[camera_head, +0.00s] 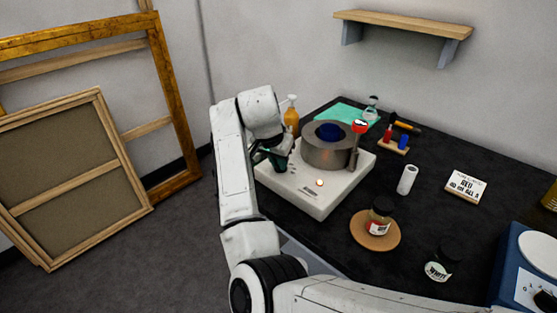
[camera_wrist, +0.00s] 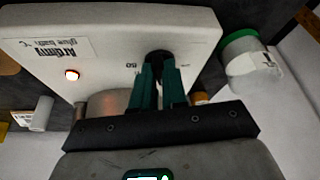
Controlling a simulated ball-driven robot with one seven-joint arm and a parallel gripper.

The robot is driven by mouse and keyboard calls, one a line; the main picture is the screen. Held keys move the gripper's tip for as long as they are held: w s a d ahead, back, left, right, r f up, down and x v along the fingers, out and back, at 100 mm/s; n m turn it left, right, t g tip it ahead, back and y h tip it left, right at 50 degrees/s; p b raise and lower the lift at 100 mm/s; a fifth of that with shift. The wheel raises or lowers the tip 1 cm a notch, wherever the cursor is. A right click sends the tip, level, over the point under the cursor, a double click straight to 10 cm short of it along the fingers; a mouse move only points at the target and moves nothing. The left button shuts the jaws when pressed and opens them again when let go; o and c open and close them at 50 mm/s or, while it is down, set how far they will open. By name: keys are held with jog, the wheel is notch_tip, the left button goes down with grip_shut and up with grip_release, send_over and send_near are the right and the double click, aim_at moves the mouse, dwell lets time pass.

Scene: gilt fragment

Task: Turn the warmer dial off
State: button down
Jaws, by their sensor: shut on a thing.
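The glue warmer (camera_head: 318,197) is a white box with a metal pot (camera_head: 326,156) on top, standing on the dark bench. Its indicator light (camera_head: 319,182) glows orange-white and also shows in the wrist view (camera_wrist: 71,75). The black dial (camera_wrist: 158,56) is on the panel near printed numbers; its pointer mark is hidden. My gripper (camera_wrist: 159,75) has its green fingers closed around the dial. In the head view my gripper (camera_head: 277,160) is at the warmer's left side, where my wrist hides the dial.
A jar on a cork mat (camera_head: 362,241), a white cylinder (camera_head: 407,180) and a dark-lidded jar (camera_head: 440,264) stand right of the warmer. An amber pump bottle (camera_head: 291,117) is behind my wrist. Wooden frames (camera_head: 120,140) lean at left. A shelf (camera_head: 403,25) is above.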

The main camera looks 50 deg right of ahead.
jog(key=shift+r+n+p, duration=0.2)
jog(key=shift+n+p, duration=0.1)
jog(key=shift+p, duration=0.2)
jog(key=p, duration=0.1)
jog(key=n+t+p, duration=0.1)
jog(key=shift+s+d+r+n+p, duration=0.1)
jog(key=shift+s+r+n+p, duration=0.1)
jog(key=shift+n+p, duration=0.15)
jog(key=n+p, duration=0.1)
jog(key=p, duration=0.1)
jog(key=n+t+y+p, duration=0.1)
jog(key=n+p, duration=0.1)
jog(key=shift+s+d+n+p, duration=0.1)
jog(key=shift+s+n+p, duration=0.05)
jog(key=shift+n+p, duration=0.15)
jog(key=n+y+p, duration=0.1)
jog(key=n+p, duration=0.2)
jog(key=p, duration=0.1)
jog(key=shift+s+d+t, duration=0.1)
jog(key=shift+d+t, duration=0.05)
jog(key=shift+t, duration=0.25)
jog(key=shift+d+f+n+y+p, duration=0.15)
jog(key=shift+n+y+p, duration=0.35)
jog(key=shift+n+p, duration=0.7)
jog(key=shift+f+n, duration=0.15)
jog(key=shift+n, duration=0.3)
jog(key=c, duration=1.2)
grip_release()
jog(key=shift+o, duration=0.2)
